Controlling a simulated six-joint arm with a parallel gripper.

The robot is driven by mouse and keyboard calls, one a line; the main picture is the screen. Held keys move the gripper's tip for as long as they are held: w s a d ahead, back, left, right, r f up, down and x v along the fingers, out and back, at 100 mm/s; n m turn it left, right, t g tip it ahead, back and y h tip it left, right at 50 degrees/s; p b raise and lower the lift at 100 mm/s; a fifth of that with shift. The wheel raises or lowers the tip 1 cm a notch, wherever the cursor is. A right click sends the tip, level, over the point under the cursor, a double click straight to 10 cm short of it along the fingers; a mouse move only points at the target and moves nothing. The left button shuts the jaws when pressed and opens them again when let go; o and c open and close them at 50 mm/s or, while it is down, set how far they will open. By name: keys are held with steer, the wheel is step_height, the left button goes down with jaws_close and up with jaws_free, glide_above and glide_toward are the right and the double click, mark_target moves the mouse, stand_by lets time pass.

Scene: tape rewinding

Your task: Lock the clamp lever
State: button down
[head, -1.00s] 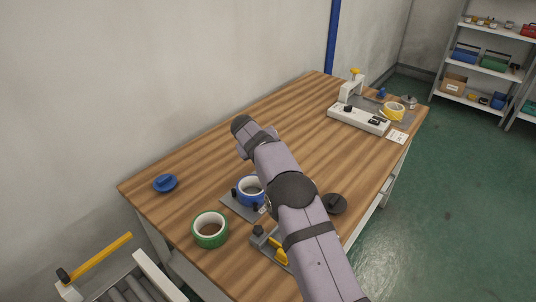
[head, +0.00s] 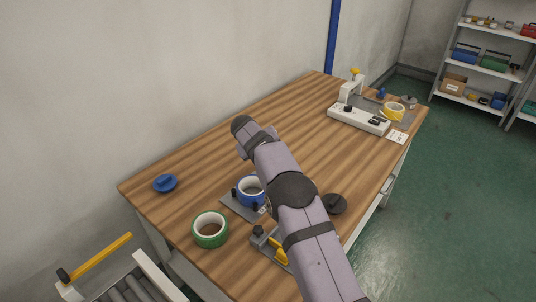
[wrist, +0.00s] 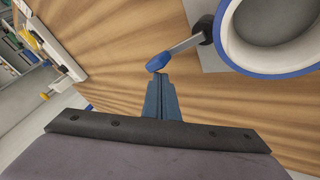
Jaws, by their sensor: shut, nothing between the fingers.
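In the wrist view, a lever with a grey bar and blue tip (wrist: 158,62) reaches out from a dark pivot beside the blue tape roll (wrist: 222,45). My gripper (wrist: 160,82) is shut and empty, its fingertips close to the blue tip; I cannot tell whether they touch. In the head view, the blue tape roll (head: 250,190) sits on a grey plate (head: 235,207) with dark posts, partly behind my arm. My gripper is hidden there. A yellow handle (head: 277,249) on a grey base, beside a dark knob (head: 258,231), is partly covered by my arm.
A green tape roll (head: 210,229) and a blue disc (head: 165,183) lie on the wooden table (head: 200,165). A dark round piece (head: 334,204) lies right of my arm. A white device (head: 358,119) and yellow tape (head: 394,111) are at the far end.

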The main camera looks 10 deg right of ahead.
steer(key=a+r+p, duration=0.6)
steer(key=r+p, duration=0.2)
steer(key=shift+s, duration=0.4)
stand_by(0.4)
steer(key=s+d+r+m+g+y, duration=0.15)
steer(key=s+d, duration=0.25)
steer(key=s, duration=0.7)
steer(key=s+d+g, duration=0.2)
steer(key=s+d, duration=0.2)
steer(key=s, duration=0.6)
steer(key=s+d+r+g+y, duration=0.15)
steer(key=s+d, duration=0.25)
steer(key=s, duration=0.7)
steer(key=s+f+m+g, duration=0.1)
steer(key=s+f, duration=0.3)
steer(key=s, duration=1)
steer(key=shift+s+d+y+p, duration=0.2)
steer(key=shift+d+y+p, duration=0.1)
steer(key=shift+p, duration=0.15)
steer(key=shift+m, duration=0.25)
